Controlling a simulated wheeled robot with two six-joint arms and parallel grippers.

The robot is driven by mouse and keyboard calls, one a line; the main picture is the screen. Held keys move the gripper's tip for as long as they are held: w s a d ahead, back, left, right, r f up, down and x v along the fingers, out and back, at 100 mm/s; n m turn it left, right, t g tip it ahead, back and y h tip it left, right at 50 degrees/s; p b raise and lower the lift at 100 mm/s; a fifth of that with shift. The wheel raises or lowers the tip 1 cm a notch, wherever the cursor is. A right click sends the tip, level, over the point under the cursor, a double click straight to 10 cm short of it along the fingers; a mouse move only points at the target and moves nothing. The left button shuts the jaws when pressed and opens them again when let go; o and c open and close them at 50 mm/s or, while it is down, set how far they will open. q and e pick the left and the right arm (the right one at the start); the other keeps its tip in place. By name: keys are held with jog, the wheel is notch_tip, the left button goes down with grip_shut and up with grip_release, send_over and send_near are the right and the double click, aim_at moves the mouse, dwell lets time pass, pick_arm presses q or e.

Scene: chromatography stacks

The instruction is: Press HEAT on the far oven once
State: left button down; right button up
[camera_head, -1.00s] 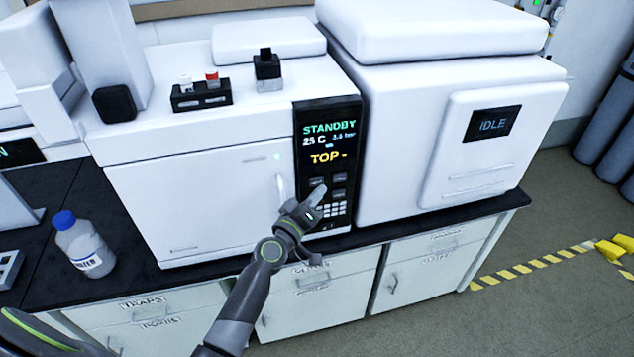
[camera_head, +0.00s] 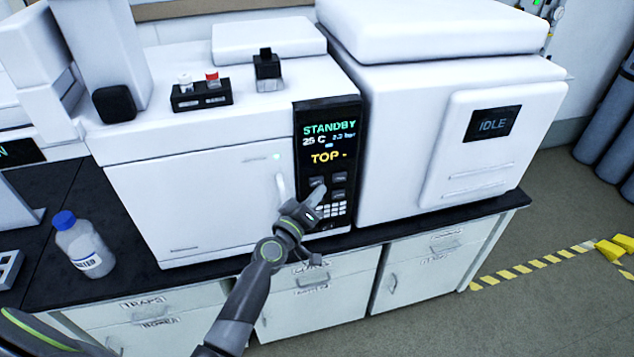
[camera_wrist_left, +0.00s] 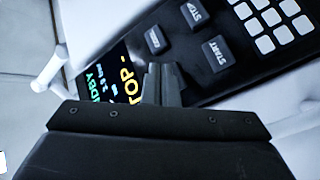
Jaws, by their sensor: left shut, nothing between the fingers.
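The white oven (camera_head: 190,205) marked "TOP -" on its dark control panel (camera_head: 300,115) stands on the bench. Its screen (camera_head: 330,140) reads STANDBY and 25 C. My left gripper (camera_head: 319,190) is shut and empty, its tip at the panel's left button column. In the left wrist view, the closed fingertips (camera_wrist_left: 165,72) lie over the panel beside the screen (camera_wrist_left: 118,72). The START button (camera_wrist_left: 215,52), the STOP button (camera_wrist_left: 195,12) and a button with an unreadable label (camera_wrist_left: 155,40) show. No HEAT label is legible; the fingers hide part of the panel. Contact cannot be told. My right gripper is out of view.
A white instrument (camera_head: 400,130) with an IDLE screen stands close on the right. A blue-capped bottle (camera_head: 82,245) stands on the black bench at left. A vial rack (camera_head: 202,96) sits on the oven. The oven door's handle (camera_head: 281,188) is close to my left gripper.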

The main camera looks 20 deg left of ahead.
pick_arm(q)
jog(key=shift+w+a, duration=0.1)
jog(key=shift+w+a, duration=0.15)
jog(key=shift+w, duration=0.1)
jog(key=shift+w+a+b, duration=0.25)
jog(key=shift+w+b, duration=0.1)
dwell(0.7)
jog(key=shift+w+r, duration=0.1)
jog(key=shift+r, duration=0.25)
dwell(0.5)
jog(key=shift+s+d+f, duration=0.25)
jog(key=shift+s+d, duration=0.1)
jog(key=shift+s, duration=0.3)
jog(key=shift+f, duration=0.1)
jog(key=shift+s+d, duration=0.7)
jog(key=shift+s, duration=0.35)
jog(key=shift+s+d, duration=0.7)
jog(key=shift+s, duration=0.3)
